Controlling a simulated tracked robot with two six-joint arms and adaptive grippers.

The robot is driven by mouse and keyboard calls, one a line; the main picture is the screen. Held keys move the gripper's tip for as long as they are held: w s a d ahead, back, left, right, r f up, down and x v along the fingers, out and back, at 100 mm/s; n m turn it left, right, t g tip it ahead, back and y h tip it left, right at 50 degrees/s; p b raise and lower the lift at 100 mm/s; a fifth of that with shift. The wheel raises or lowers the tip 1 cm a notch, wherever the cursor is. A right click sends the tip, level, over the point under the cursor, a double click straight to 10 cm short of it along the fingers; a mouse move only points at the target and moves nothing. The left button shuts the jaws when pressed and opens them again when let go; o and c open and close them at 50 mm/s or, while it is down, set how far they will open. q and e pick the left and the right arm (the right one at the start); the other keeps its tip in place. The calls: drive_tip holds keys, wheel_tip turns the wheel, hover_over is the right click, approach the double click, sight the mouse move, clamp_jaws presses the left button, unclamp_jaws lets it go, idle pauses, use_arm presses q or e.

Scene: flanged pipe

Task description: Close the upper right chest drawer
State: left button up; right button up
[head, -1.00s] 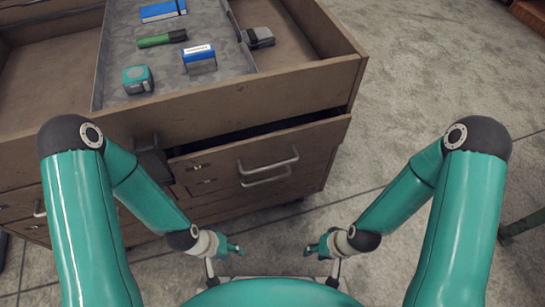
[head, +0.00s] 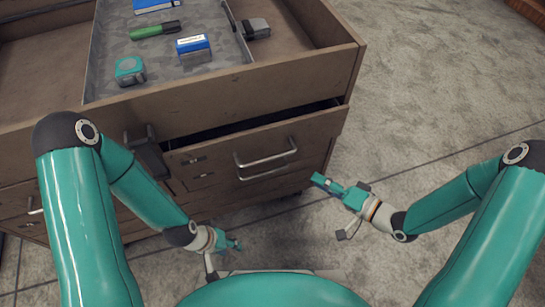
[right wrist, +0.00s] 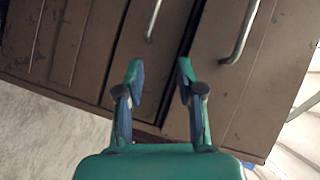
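The brown wooden chest (head: 210,108) stands in front of me. Its upper right drawer (head: 220,160) is partly pulled out, with a dark gap along its top edge and a metal bar handle. My right gripper (head: 319,181) is in front of and just right of this drawer's front, with no visible contact. In the right wrist view its two fingers (right wrist: 160,68) are apart and empty, with drawer fronts and two handles beyond; I cannot tell which handle is which there. My left gripper (head: 236,243) is low, below and in front of the drawer; its finger opening is too small to judge.
On the chest top, a grey tray (head: 105,60) holds a green marker (head: 155,30), a teal tape measure (head: 130,69) and blue-and-white boxes. A dark grey object (head: 257,28) lies beside the tray. Grey floor (head: 430,80) to the right of the chest is clear.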

sight(270, 158)
drive_tip(key=s+d+r+g+y, duration=0.1)
drive_tip(key=s+r+y, duration=0.4)
drive_tip(key=r, duration=0.1)
drive_tip(key=shift+n, duration=0.3)
drive_tip(key=shift+r+b+x, duration=0.2)
drive_tip(key=shift+b+x, duration=0.7)
drive_tip(key=shift+x, duration=3.25)
drive_tip(key=shift+r+b+x, duration=0.15)
drive_tip(key=shift+b+x, duration=0.7)
drive_tip(key=shift+x, duration=3.35)
drive_tip(key=shift+s, duration=0.1)
clamp_jaws()
